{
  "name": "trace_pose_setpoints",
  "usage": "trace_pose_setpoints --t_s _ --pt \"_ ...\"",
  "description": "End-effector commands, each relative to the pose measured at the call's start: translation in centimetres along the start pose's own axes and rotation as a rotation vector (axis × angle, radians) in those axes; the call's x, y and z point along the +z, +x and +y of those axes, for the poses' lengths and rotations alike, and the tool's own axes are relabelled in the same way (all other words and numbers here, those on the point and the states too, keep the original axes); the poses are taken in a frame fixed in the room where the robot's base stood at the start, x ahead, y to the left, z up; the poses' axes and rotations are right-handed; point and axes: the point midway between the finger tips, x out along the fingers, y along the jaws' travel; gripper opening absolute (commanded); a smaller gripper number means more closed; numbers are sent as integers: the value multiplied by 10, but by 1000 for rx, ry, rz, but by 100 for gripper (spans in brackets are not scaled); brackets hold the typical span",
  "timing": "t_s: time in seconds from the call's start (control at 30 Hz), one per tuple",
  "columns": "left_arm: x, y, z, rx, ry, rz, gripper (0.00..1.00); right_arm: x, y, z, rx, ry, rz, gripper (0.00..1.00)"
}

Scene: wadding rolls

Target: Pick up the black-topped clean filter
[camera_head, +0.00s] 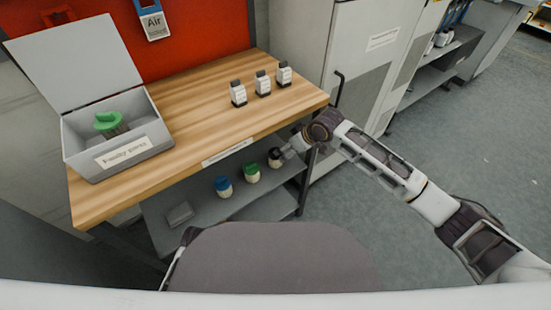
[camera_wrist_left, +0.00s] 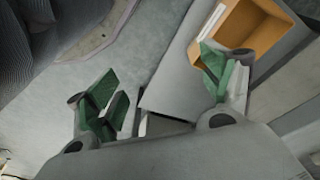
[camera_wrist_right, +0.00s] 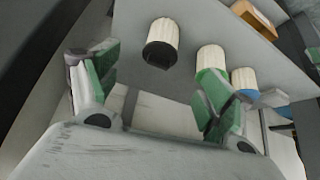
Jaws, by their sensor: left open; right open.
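The black-topped filter (camera_head: 275,160) stands on the grey lower shelf, the rightmost in a row with a green-topped filter (camera_head: 252,173) and a blue-topped filter (camera_head: 223,187). My right gripper (camera_head: 290,149) is right beside the black-topped one, coming from the right. In the right wrist view the black-topped filter (camera_wrist_right: 161,36) has a pale ribbed body and dark cap. It lies ahead of the open right gripper (camera_wrist_right: 156,82), between the lines of its green-padded fingers, with nothing held. My left gripper (camera_wrist_left: 162,88) is open and empty; the head view does not show its fingers.
The wooden worktop (camera_head: 200,125) overhangs the shelf (camera_head: 185,240). On top are an open grey box (camera_head: 140,165) labelled for faulty parts, holding a green-topped filter (camera_head: 108,122), and three small white bottles (camera_head: 262,84). A cabinet (camera_head: 350,60) stands to the right.

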Motion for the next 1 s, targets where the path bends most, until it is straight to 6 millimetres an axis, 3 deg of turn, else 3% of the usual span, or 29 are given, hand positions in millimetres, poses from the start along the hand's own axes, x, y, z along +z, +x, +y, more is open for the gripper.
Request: trace_pose_setpoints --t_s 0.43,1.0 --pt "-11 -18 4 11 2 45 81 0 53 0 0 0 -1 81" --pt "-10 -22 6 14 4 49 81 -1 60 0 0 -1 0 81"
